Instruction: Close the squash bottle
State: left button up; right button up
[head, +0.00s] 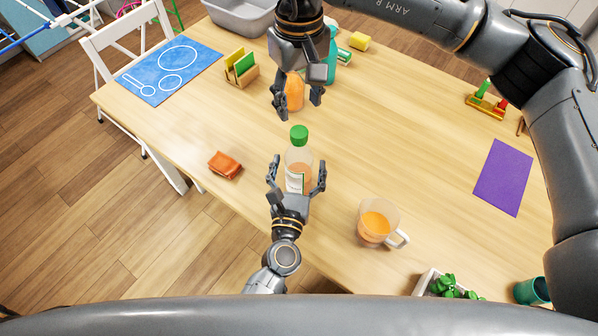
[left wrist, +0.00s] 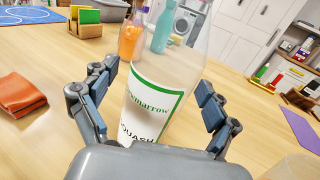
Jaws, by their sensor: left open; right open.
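The left wrist view shows the bottle's label (left wrist: 150,107) between the fingers; the cap is out of that view. My right gripper (head: 299,107) is open and empty, pointing down beyond the cap and partly covering an orange bottle.
The orange bottle (head: 295,92) and a teal bottle (head: 332,62) stand behind the right gripper. A jug of orange drink (head: 377,221) stands at right, an orange cloth (head: 225,165) at left. A purple mat (head: 504,178) lies far right. The table between jug and mat is clear.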

aim_at(299, 131)
pick_arm(q)
grip_shut()
pick_arm(e)
jog(key=shift+w, duration=0.1)
dwell(0.4)
jog(key=shift+f, duration=4.05)
grip_shut()
